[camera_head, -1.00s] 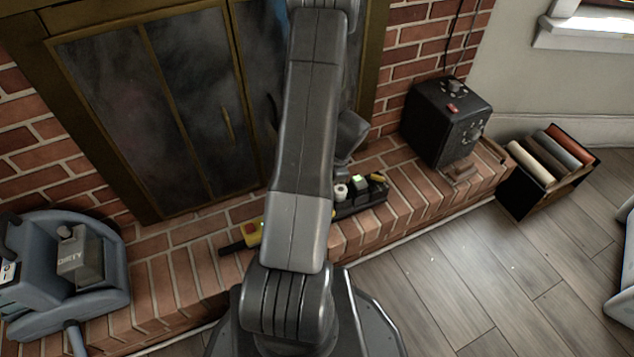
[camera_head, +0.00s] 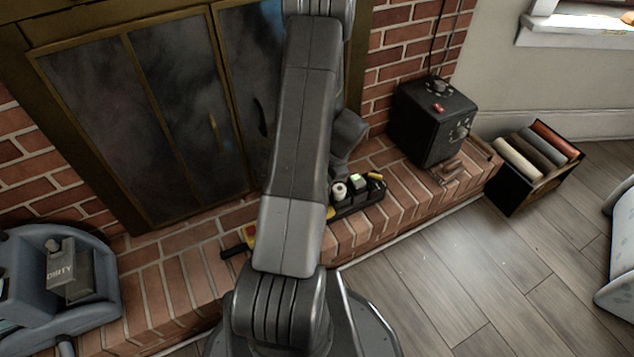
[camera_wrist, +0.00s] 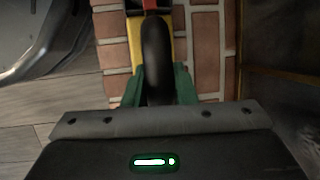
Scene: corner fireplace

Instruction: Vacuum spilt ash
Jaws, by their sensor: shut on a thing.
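A yellow and black tool, seemingly a hand vacuum (camera_head: 249,238), shows partly from behind my arm over the brick hearth in the head view. Its dark end points left. In the wrist view, my gripper (camera_wrist: 157,88) has its green fingers shut on the vacuum's black handle (camera_wrist: 155,50). Yellow body and a bit of red show beyond the handle. My gripper is hidden behind my arm in the head view. I cannot make out any ash on the visible bricks; part of the hearth is hidden by my arm.
The brick hearth (camera_head: 180,285) runs below the closed fireplace doors (camera_head: 180,90). A black tray (camera_head: 357,200) of small items lies right of my arm. A black box-shaped device (camera_head: 435,120) stands farther right. A blue-grey machine (camera_head: 75,295) is at left. Wooden floor at right is largely clear.

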